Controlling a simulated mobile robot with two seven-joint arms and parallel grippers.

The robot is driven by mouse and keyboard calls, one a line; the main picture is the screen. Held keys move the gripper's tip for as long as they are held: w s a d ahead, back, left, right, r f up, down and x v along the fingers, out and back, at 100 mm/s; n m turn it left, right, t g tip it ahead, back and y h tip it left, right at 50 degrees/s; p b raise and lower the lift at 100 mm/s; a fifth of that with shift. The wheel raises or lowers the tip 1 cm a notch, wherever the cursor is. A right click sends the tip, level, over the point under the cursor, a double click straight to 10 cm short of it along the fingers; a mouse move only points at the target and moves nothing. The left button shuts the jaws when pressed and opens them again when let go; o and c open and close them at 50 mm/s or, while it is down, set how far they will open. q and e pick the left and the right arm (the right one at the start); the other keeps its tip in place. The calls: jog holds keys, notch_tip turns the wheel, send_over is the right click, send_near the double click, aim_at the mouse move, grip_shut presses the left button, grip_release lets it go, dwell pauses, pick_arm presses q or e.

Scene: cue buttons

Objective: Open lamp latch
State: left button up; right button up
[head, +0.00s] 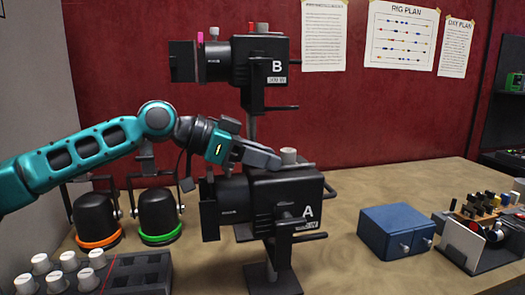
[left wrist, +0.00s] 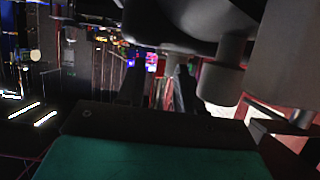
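Lamp A (head: 268,197) is a black lamp housing marked "A" on a stand, low in the middle of the head view. A grey round knob (head: 289,156) stands on its top. Lamp B (head: 263,62), marked "B", is mounted above it, with small red and grey parts on top. My left gripper (head: 274,160) is just above lamp A's top, with its tips close beside the grey knob; contact cannot be told. In the left wrist view its two dark fingers (left wrist: 158,90) stand apart with nothing seen between them. A grey cylinder (left wrist: 222,75) is beside the right-hand finger. My right gripper is not in view.
Two black lamps, with an orange ring (head: 98,241) and a green ring (head: 162,238), stand left on the table. A panel of white knobs (head: 60,272) is at front left. A blue box (head: 396,231) and a tool rack (head: 480,243) stand right. The table between lamp A and the box is clear.

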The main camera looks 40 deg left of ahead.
pick_arm(q)
jog(key=shift+c, duration=0.2)
grip_shut()
dwell(1.1)
